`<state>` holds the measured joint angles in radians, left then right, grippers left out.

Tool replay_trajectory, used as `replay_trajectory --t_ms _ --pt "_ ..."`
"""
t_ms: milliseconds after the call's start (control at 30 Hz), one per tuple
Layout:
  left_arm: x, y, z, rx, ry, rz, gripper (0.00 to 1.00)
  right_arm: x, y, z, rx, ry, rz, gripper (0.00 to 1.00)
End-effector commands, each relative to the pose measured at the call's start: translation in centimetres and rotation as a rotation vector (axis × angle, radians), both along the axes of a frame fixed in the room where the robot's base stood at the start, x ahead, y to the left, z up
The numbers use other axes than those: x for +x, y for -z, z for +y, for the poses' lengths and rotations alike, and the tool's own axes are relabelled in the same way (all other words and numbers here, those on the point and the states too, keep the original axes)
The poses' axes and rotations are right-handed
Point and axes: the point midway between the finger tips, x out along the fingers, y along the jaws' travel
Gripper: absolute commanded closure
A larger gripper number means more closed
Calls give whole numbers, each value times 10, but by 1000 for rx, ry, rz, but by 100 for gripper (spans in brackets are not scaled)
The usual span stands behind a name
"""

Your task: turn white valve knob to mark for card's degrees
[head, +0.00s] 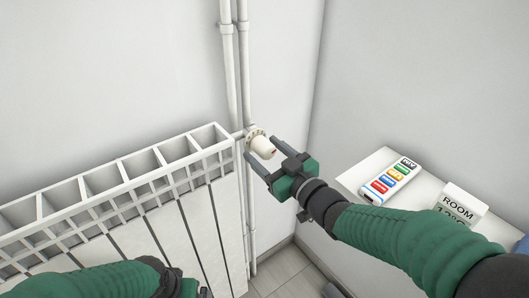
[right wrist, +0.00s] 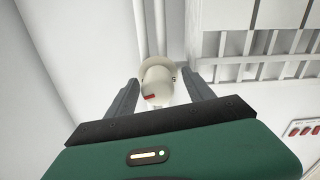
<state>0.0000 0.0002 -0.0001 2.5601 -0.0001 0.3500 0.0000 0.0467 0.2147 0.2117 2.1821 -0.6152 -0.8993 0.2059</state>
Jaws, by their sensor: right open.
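The white valve knob (head: 262,146) sits on the pipe at the radiator's right end, with a small red mark on its side. The knob (right wrist: 156,82) also shows in the right wrist view, its red mark toward the lower left. My right gripper (head: 263,150) is open, with one finger on each side of the knob; I cannot tell whether they touch it. The white card (head: 459,204) stands on the shelf at the right and reads "ROOM"; my right arm partly covers the number below. My left arm is at the bottom edge; its gripper's jaws cannot be made out.
A white ribbed radiator (head: 112,187) fills the left. Vertical white pipes (head: 235,70) run up the wall behind the knob. A white panel with coloured labels (head: 390,181) lies on the white shelf (head: 362,169), left of the card. Tiled floor shows below.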

Motion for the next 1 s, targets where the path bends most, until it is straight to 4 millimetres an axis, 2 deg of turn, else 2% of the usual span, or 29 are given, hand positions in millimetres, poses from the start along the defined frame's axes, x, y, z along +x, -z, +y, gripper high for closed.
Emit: replay_trajectory --t_ms 300,767,800,1000 --pt "0 1 0 0 0 -1 1 5 -1 2 1 2 0 39" --pt "0 0 0 0 0 0 1 5 -1 2 2 2 0 98" --pt "0 0 0 0 0 0 1 5 -1 2 1 1 0 100" --pt "0 2 0 0 0 0 1 5 -1 2 -8 2 -9 100"
